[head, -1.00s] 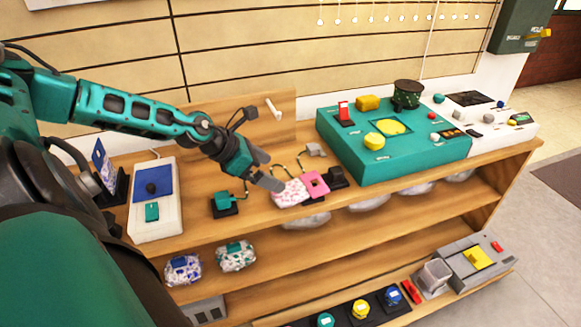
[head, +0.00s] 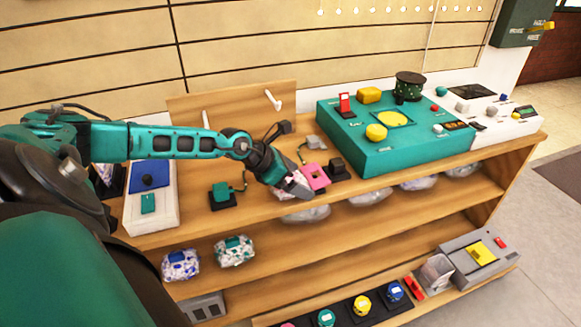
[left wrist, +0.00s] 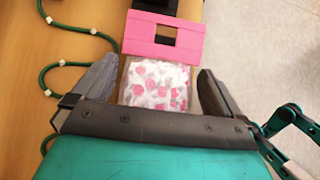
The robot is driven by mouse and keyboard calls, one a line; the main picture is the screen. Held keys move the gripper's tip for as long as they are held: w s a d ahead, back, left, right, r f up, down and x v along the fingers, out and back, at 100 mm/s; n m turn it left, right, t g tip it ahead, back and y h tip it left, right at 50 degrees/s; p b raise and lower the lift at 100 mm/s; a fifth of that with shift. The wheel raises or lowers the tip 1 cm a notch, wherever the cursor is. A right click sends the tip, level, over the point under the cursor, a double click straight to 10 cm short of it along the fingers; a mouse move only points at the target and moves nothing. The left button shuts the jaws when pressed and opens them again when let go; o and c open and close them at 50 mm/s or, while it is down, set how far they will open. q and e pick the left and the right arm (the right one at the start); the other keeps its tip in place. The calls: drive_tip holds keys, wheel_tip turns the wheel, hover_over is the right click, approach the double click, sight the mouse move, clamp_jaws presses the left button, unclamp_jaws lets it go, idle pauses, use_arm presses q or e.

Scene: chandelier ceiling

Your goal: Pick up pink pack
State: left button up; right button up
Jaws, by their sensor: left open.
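The pink pack (left wrist: 156,84) is a white bag with pink spots, lying on the top shelf near its front edge. In the left wrist view it sits between the two fingers of my left gripper (left wrist: 158,92). The fingers are open, one on each side of it, with gaps showing. In the head view my left gripper (head: 300,186) covers most of the pack. A pink block with a square hole (head: 316,177) lies right beside the pack, on its far side in the wrist view. My right gripper is not in view.
A black holder (head: 338,169) stands by the pink block. A teal console (head: 365,150) is to the right. A teal device (head: 222,193) with a cord is to the left. Two spotted packs (head: 234,251) lie on the shelf below. Floor is open at right.

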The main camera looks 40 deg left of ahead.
use_arm(q)
drive_tip(key=shift+w+d+f, duration=0.15)
drive_tip(key=shift+w+f, duration=0.1)
drive_tip(key=shift+r, duration=0.1)
drive_tip(key=c, duration=0.8)
